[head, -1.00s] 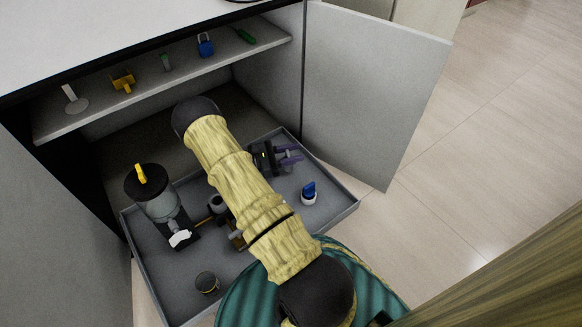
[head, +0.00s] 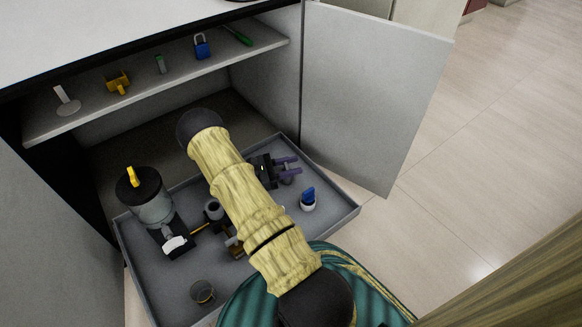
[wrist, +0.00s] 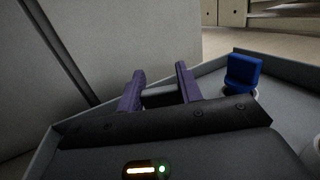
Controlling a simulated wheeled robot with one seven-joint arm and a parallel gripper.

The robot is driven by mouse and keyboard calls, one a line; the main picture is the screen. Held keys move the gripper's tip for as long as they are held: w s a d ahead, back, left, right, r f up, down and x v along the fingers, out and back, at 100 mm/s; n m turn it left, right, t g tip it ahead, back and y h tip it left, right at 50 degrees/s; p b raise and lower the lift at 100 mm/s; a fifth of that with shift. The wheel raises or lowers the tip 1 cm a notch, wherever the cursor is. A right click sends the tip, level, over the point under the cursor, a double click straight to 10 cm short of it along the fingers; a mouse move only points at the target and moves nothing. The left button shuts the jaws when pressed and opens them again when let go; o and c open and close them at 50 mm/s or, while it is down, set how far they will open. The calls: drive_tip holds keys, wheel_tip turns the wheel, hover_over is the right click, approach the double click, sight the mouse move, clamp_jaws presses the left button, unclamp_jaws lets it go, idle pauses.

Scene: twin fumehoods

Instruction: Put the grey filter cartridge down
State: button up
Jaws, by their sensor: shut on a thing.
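The grey filter cartridge (wrist: 161,96) shows in the wrist view as a dark grey piece between the two purple fingers of my gripper (wrist: 158,88). The fingers are shut on it. In the head view my gripper (head: 288,168) is over the right back part of the grey pull-out tray (head: 335,216), and a small grey part of the cartridge (head: 288,179) shows by the fingers. I cannot tell whether the cartridge touches the tray floor.
A blue-and-white item (head: 308,201) stands right of my gripper. A canister (head: 150,208), a grey ring-like piece (head: 213,209) and a dark cup (head: 202,292) are left and in front. The open door (head: 375,95) is close on the right. A shelf (head: 180,82) with small items is above.

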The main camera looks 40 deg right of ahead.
sight(285, 168)
drive_tip(key=shift+f, duration=0.1)
drive_tip(key=o, duration=1)
drive_tip(key=shift+a, duration=0.1)
drive_tip(key=p+v, duration=0.4)
drive_tip(key=v, duration=0.2)
drive_tip(key=shift+r, duration=0.3)
drive_tip(key=shift+w+a+f+p, duration=0.25)
drive_tip(key=shift+w+a+p, duration=0.1)
drive_tip(key=shift+a, duration=0.25)
